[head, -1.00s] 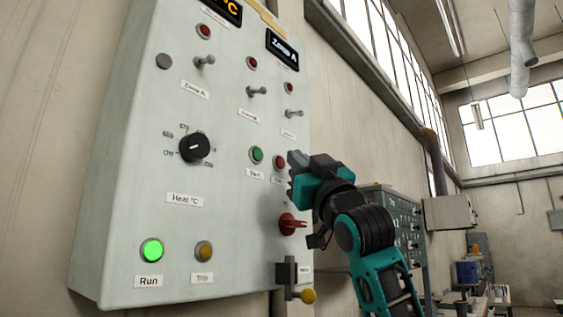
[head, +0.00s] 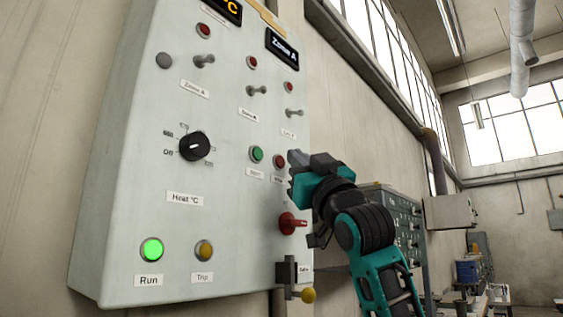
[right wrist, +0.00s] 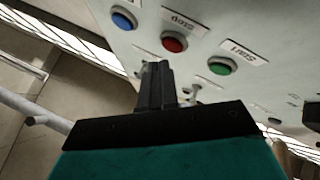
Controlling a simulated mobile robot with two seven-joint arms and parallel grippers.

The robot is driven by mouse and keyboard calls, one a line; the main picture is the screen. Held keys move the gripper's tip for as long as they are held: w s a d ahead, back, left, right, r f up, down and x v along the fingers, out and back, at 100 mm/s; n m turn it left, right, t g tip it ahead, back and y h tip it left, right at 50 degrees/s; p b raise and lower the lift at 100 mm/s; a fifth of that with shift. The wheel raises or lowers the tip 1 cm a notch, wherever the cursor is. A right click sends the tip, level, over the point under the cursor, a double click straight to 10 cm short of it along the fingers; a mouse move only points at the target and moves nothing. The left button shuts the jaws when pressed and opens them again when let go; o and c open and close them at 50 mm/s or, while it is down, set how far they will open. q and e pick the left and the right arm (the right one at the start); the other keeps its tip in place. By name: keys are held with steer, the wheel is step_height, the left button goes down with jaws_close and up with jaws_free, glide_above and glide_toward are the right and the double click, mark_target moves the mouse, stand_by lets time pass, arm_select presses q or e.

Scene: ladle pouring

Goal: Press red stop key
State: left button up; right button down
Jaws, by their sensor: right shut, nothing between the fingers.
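The red stop key (head: 279,161) is a round button on the pale panel (head: 130,200), right of the green start key (head: 257,154). The right wrist view shows the red key (right wrist: 174,42) with a "Stop" label, between a blue button (right wrist: 124,18) and the green key (right wrist: 222,65). My right gripper (head: 293,160) is shut and empty, its tips close to the red key in the head view. My left gripper is not in view.
A red rotary switch (head: 291,223) sits below the keys, and a yellow-knobbed lever (head: 307,295) at the lower right edge. Toggle switches (head: 256,91) stick out above. The Run lamp (head: 152,250) glows green. A second grey-green panel (head: 408,225) stands behind my arm.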

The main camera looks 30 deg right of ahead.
stand_by(0.5)
steer(key=shift+w, duration=0.15)
steer(key=shift+w+a+p, duration=0.2)
steer(key=shift+w+p, duration=0.05)
steer(key=shift+p, duration=0.05)
steer(key=shift+w+a, duration=0.15)
steer(key=shift+w, duration=0.2)
stand_by(0.7)
stand_by(0.3)
steer(key=shift+s+d, duration=0.3)
steer(key=shift+s, duration=0.4)
steer(key=shift+s, duration=0.1)
steer(key=s, duration=0.1)
steer(key=s+d, duration=0.1)
steer(key=s, duration=0.1)
steer(key=s+d, duration=0.1)
steer(key=shift+s+b, duration=0.25)
steer(key=shift+b, duration=0.1)
